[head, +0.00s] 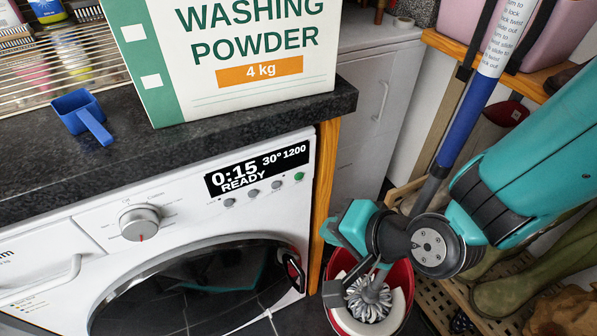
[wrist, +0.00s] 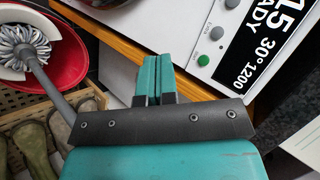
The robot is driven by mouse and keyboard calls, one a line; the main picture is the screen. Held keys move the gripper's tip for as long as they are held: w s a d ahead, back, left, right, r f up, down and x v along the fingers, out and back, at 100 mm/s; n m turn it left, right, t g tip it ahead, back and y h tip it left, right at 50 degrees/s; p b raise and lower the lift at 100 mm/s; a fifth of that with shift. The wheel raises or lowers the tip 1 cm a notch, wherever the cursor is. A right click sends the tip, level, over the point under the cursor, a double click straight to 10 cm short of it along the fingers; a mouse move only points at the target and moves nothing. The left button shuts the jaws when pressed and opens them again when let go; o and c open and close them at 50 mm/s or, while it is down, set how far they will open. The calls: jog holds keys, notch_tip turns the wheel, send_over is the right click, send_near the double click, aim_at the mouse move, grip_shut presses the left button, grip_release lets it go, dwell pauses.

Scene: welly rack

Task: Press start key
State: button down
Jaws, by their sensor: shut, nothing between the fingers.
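The washing machine (head: 80,232) is white, with a black display reading 0:15, 30°, 1200 and READY. The green start key (head: 299,176) is at the right end of a row of small grey keys below the display. In the wrist view the green key (wrist: 203,60) is right of my fingertips and apart from them. My gripper (head: 328,232) is to the right of the machine's front, lower than the key. Its teal fingers (wrist: 153,62) are shut together with nothing between them.
A washing powder box (head: 235,95) and a blue scoop (head: 85,115) are on the dark worktop (head: 30,150). A wooden post (head: 325,180) borders the machine. A red bucket (head: 402,285) with a brush, boots (head: 520,275) and a blue pole (head: 461,115) are by my arm.

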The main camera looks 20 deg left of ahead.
aim_at(299, 176)
jog(key=w+a+p, duration=0.1)
jog(key=w+a, duration=0.4)
jog(key=a, duration=0.1)
jog(key=shift+w+a, duration=0.3)
jog(key=shift+w, duration=0.05)
dwell(2.0)
jog(key=shift+w+a+p, duration=0.25)
jog(key=shift+a+p, duration=0.1)
jog(key=shift+w+a, duration=0.2)
jog(key=shift+a, duration=0.05)
dwell(0.6)
jog(key=shift+d, duration=0.1)
jog(key=shift+s+d, duration=0.45)
jog(key=shift+d, duration=0.05)
